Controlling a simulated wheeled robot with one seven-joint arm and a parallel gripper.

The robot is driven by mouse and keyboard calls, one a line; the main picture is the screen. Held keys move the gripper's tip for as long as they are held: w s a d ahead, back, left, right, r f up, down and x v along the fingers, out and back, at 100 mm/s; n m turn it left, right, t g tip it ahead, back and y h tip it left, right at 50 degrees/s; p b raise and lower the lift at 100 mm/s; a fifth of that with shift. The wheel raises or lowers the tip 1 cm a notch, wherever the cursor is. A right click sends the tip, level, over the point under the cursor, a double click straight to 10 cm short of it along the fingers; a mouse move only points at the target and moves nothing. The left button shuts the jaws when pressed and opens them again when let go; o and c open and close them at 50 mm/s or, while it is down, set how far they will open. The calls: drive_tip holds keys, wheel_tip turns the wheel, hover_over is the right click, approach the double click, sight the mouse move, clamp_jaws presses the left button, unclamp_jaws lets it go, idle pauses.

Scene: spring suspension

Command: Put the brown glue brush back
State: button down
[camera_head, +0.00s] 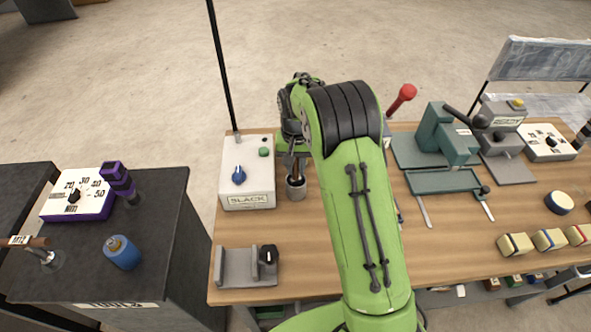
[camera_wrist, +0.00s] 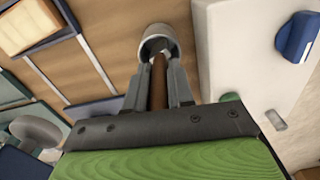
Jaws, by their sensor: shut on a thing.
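The brown glue brush (camera_wrist: 158,88) is between the fingers of my gripper (camera_wrist: 159,75) in the wrist view, which is shut on its handle. The brush points into the mouth of a small grey cup (camera_wrist: 157,31); its lower end is hidden there. In the head view the cup (camera_head: 296,189) stands on the wooden bench, just right of the white box marked SLACK. My gripper (camera_head: 294,158) is right above the cup, partly hidden by my green arm. I cannot tell how deep the brush sits.
The SLACK box (camera_head: 248,188) with a blue knob stands close left of the cup. A grey holder (camera_head: 240,268) is at the bench's front left. A teal press (camera_head: 447,135) and a red-topped lever (camera_head: 403,97) are to the right. A dark cart (camera_head: 165,240) is at left.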

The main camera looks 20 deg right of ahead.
drive_tip(key=shift+f, duration=0.45)
drive_tip(key=shift+r, duration=0.1)
drive_tip(key=c, duration=1.4)
unclamp_jaws()
drive_tip(key=shift+f, duration=0.2)
drive_tip(key=o, duration=0.4)
drive_tip(key=shift+r, duration=0.1)
